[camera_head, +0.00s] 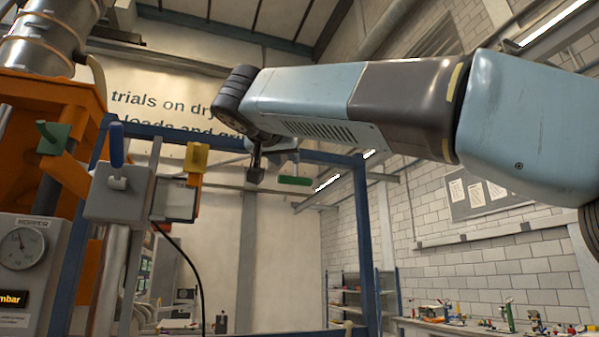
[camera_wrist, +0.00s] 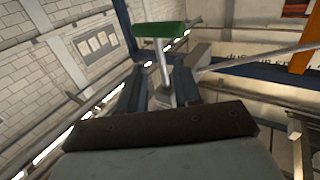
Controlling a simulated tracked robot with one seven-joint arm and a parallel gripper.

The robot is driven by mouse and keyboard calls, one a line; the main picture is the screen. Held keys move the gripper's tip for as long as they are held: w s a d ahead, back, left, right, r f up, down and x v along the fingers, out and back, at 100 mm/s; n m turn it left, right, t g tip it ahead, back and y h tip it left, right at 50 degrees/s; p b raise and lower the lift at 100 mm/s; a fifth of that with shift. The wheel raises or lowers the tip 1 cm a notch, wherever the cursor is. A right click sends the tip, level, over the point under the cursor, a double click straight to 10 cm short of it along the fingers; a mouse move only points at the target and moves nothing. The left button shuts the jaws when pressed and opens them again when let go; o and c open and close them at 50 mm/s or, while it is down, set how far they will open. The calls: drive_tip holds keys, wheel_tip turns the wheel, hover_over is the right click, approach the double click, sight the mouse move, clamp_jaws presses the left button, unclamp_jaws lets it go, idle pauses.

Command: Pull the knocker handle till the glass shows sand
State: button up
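A green bar handle (camera_head: 294,180) hangs just below my gripper (camera_head: 270,160), in front of the blue frame. In the wrist view the green bar (camera_wrist: 159,29) sits crosswise on a thin grey rod (camera_wrist: 163,68), beyond the fingertips. My gripper (camera_wrist: 158,80) has its two dark fingers apart, with the rod showing between them; I see no firm contact. Another green handle (camera_head: 53,138) is on the orange structure at the left. No label marks which handle is the knocker. I cannot make out the glass or any sand in it.
A blue frame (camera_head: 361,230) stands ahead, with an upright and a top bar near my gripper. At the left are a grey box with a blue lever (camera_head: 116,145), a yellow handle (camera_head: 196,157), and a pressure gauge (camera_head: 22,248). A cluttered bench (camera_head: 470,328) stands far right.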

sight(294, 170)
drive_tip(key=x, duration=0.9)
drive_tip(key=shift+w, duration=0.1)
drive_tip(key=shift+f, duration=0.1)
drive_tip(key=shift+c, duration=0.2)
clamp_jaws()
